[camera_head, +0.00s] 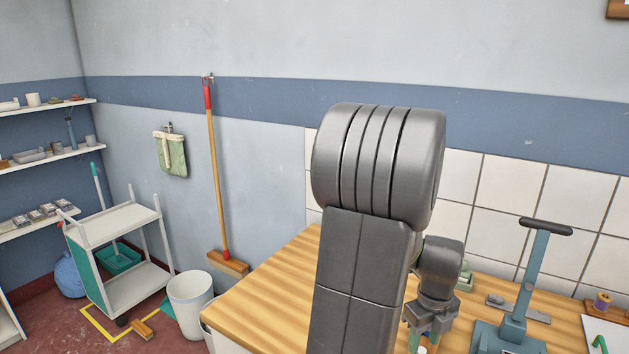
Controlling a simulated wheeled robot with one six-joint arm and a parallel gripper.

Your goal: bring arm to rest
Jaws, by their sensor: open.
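My dark grey arm (361,250) rises in the foreground, bent at a large rounded elbow, and hides the middle of the wooden worktop. My gripper (419,338) hangs pointing down just right of the arm, over the worktop. No object is visibly held.
The wooden worktop (262,300) meets a tiled wall. A blue lever press (524,290) stands right of my gripper, with a thread spool (602,300) beyond. A white bin (190,302), white cart (135,285) and broom (216,170) stand left. The air above the worktop's left part is clear.

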